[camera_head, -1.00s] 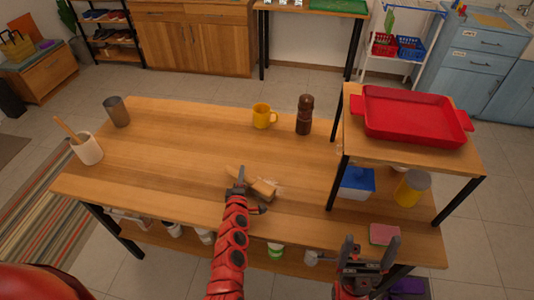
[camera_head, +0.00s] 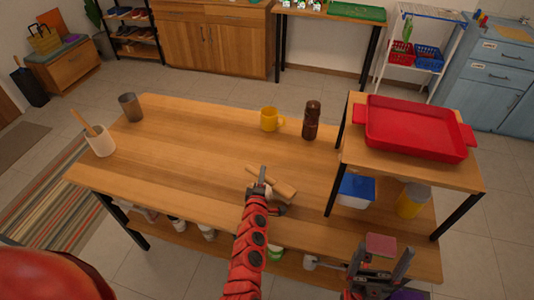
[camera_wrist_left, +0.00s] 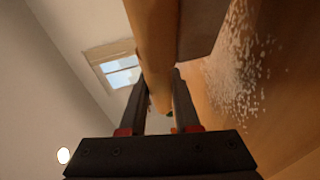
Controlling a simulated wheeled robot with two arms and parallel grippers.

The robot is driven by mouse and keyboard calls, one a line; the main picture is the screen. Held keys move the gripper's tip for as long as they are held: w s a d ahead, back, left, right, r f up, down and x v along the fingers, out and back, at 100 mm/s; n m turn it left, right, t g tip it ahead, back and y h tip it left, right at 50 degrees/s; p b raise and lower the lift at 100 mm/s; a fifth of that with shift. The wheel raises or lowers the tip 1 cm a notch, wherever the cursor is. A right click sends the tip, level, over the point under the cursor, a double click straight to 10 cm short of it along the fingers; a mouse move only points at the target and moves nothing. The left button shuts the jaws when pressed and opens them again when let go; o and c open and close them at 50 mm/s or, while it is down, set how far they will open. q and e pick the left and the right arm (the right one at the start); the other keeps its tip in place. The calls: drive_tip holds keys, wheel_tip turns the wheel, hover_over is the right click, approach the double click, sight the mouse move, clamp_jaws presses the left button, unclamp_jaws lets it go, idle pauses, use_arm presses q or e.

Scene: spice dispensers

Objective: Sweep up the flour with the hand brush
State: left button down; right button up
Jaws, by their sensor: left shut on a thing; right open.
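The wooden hand brush (camera_head: 284,188) is low over the middle of the table, near its front edge. My left gripper (camera_head: 261,182) is shut on its handle. In the left wrist view the handle (camera_wrist_left: 153,45) runs between the two fingers (camera_wrist_left: 160,95), with the brown brush body (camera_wrist_left: 203,25) beside it. The flour (camera_wrist_left: 236,75) shows there as white grains scattered on the wood beside the brush; in the head view it is hardly visible. Contact between the bristles and the table cannot be told. My right gripper (camera_head: 383,262) is open and empty at the table's front right.
A yellow mug (camera_head: 270,119) and a brown pepper mill (camera_head: 311,120) stand behind the brush. A raised shelf (camera_head: 410,175) with a red tray (camera_head: 415,130) stands at right. A pink sponge (camera_head: 380,246) is by my right gripper. The table's left middle is clear.

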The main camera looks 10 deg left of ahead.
use_arm(q)
wheel_tip(320, 180, up, 2)
drive_tip(key=shift+a+r+p, duration=0.1)
drive_tip(key=shift+a+p, duration=0.05)
drive_tip(key=shift+p, duration=0.4)
drive_tip(key=shift+r+p, duration=1.25)
drive_tip(key=shift+r, duration=0.35)
